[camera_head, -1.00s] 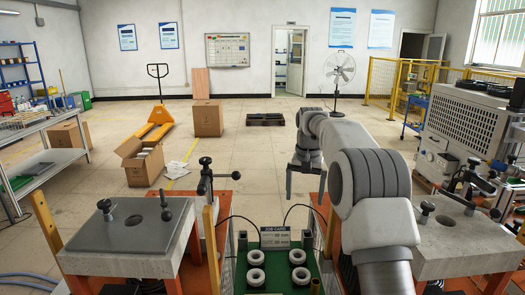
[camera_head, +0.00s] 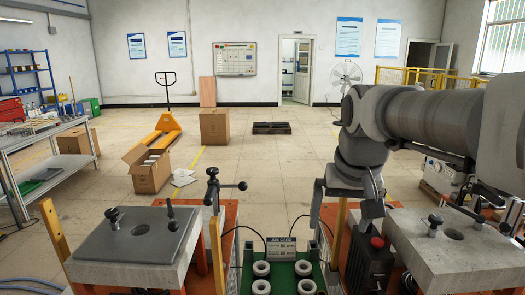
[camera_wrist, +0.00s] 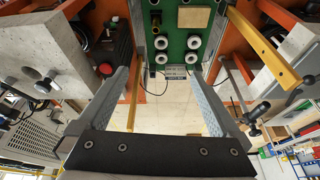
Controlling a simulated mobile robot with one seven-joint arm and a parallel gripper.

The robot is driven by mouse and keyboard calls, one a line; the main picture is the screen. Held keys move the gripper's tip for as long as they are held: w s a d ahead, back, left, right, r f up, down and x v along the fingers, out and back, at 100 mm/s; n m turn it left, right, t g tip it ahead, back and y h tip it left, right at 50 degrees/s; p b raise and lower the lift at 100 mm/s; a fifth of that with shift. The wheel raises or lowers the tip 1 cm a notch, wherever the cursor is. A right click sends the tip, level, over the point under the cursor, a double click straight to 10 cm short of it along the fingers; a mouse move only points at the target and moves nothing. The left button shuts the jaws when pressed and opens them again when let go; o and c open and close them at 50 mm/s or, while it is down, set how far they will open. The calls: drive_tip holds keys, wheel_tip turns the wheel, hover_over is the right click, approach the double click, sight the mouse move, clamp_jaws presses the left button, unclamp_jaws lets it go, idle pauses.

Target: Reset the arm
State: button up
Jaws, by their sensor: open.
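My arm enters the head view from the right edge, bent at the elbow, with its wrist hanging down. My gripper (camera_head: 342,222) points down, empty, at the right of the green board. In the wrist view my gripper (camera_wrist: 160,76) shows two fingers spread wide apart with nothing between them. Past the fingertips lie the green board (camera_wrist: 177,28) with several white rings and the job card (camera_wrist: 176,72). In the head view the job card (camera_head: 281,248) stands behind white rings (camera_head: 261,268) on the board.
A concrete block with a grey plate (camera_head: 140,235) stands left, and another concrete block (camera_head: 450,250) stands right beneath my arm. A clamp post (camera_head: 213,190) rises left of the board. A red-topped dark box (camera_head: 370,260) sits close to my gripper.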

drive_tip(key=s+f+t, duration=0.1)
drive_tip(key=s+f, duration=0.2)
drive_tip(key=s, duration=0.4)
drive_tip(key=s+f+n, duration=0.1)
drive_tip(key=s+f, duration=0.2)
drive_tip(key=s, duration=0.5)
drive_tip(key=shift+t, duration=0.4)
